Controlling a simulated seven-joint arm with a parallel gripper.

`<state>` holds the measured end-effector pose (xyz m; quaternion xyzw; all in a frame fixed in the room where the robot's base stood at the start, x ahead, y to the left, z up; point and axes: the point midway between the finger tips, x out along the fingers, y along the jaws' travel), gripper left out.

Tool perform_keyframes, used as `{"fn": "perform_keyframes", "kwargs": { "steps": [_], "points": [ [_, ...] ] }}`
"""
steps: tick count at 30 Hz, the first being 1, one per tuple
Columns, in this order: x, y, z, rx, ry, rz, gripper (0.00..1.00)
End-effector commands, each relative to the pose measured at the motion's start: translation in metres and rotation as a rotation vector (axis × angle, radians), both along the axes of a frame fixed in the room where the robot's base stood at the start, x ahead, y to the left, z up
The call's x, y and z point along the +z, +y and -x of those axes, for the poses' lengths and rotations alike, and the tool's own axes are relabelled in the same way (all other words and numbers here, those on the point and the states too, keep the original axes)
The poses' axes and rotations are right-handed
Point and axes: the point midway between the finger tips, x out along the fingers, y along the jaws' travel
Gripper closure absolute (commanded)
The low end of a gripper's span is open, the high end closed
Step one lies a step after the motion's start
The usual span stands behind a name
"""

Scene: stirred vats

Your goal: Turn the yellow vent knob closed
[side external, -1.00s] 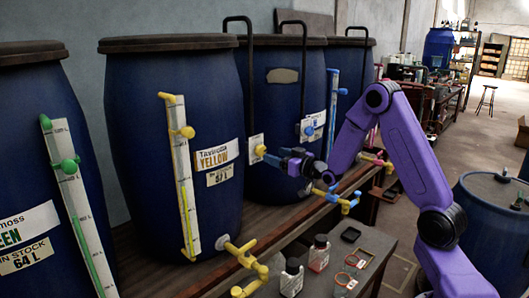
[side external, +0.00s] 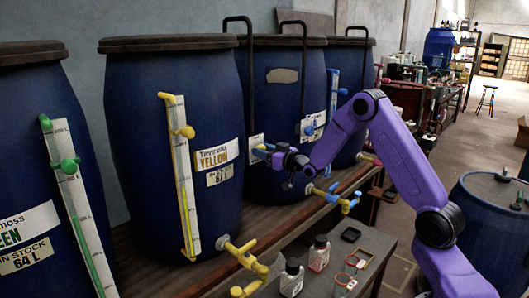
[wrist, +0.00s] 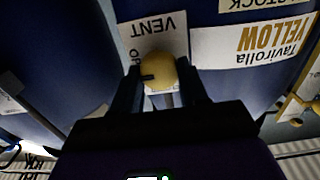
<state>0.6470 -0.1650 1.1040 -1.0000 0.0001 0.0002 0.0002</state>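The yellow vent knob (wrist: 158,72) sits on a white plate (wrist: 155,32) lettered VENT, which appears upside down in the wrist view. A dark mark on the knob points left in that view, below partly hidden lettering beginning "OP". My gripper (wrist: 159,86) has one finger on each side of the knob. I cannot tell whether the fingers touch it. In the side external view my gripper (side external: 266,151) is at the vent plate (side external: 256,141) beside the yellow vat, and its fingers largely hide the knob.
The Tavirolla yellow vat (side external: 165,150) stands left of my gripper, with a yellow gauge tube (side external: 186,180) and yellow tap (side external: 245,255). A blue vat (side external: 283,100) stands behind. A blue tap (side external: 336,195) lies below right. Small bottles (side external: 292,278) stand on the low table.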

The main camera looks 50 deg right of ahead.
Motion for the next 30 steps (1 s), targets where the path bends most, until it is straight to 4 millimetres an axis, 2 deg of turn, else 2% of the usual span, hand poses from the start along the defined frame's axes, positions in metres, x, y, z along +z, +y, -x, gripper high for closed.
{"fn": "perform_keyframes", "kwargs": {
  "steps": [1,2,14,20,30],
  "points": [
    [0.0001,0.0000,0.0001,0.000,0.000,0.000,0.80],
    [0.0001,0.0000,0.0001,0.000,0.000,0.000,0.87],
    [0.0003,0.0005,0.0001,0.000,-0.001,0.060,0.87],
    [0.0002,0.0016,0.0002,0.002,-0.001,0.185,0.87],
    [-0.0007,0.0027,0.0003,0.001,0.000,0.498,0.87]
  ]
}}
